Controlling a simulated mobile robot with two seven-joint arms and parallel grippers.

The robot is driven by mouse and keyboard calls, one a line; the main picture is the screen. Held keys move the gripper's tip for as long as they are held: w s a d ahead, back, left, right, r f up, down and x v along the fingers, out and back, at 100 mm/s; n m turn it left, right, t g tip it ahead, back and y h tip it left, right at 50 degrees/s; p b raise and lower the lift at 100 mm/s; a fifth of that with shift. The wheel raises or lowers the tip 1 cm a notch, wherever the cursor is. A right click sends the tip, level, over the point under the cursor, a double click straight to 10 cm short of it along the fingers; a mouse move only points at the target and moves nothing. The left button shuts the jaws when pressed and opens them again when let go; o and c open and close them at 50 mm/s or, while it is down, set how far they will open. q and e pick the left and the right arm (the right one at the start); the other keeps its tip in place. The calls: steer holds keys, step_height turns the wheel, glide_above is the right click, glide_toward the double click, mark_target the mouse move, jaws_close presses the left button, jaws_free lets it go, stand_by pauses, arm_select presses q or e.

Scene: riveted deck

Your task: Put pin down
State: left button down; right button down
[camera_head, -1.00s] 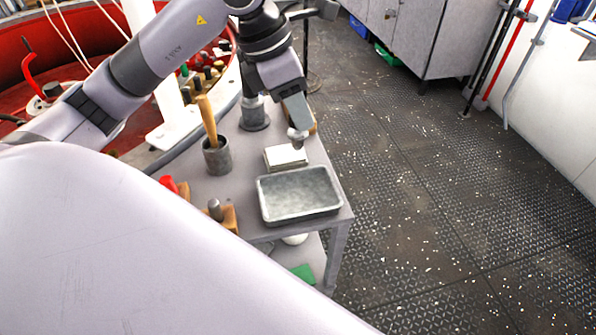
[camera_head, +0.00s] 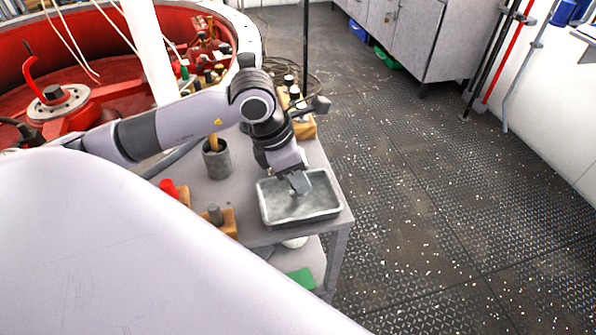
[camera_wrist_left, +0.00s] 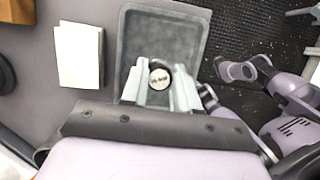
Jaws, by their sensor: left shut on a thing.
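My left gripper (camera_head: 299,188) reaches down over the grey metal tray (camera_head: 265,210) on the small table. In the left wrist view my left gripper (camera_wrist_left: 160,92) is shut on the pin (camera_wrist_left: 160,78), whose round, light end face with dark marks shows between the fingers. The tray (camera_wrist_left: 200,20) lies beneath it in that view. The pin's lower part is hidden, so I cannot tell whether it touches the tray floor. In the head view the pin cannot be made out.
A pale block (camera_wrist_left: 80,55) lies beside the tray. A grey cup with a wooden handle (camera_head: 217,160), a wooden block with a grey peg (camera_head: 216,213) and a red-topped item (camera_head: 169,187) stand left on the table (camera_head: 335,218). The floor to the right is clear.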

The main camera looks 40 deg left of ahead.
arm_select(q)
steer(key=shift+f, duration=0.1)
steer(key=c, duration=0.8)
jaws_free()
steer(key=shift+c, duration=0.2)
steer(key=v, duration=1.2)
steer(key=shift+r, duration=0.2)
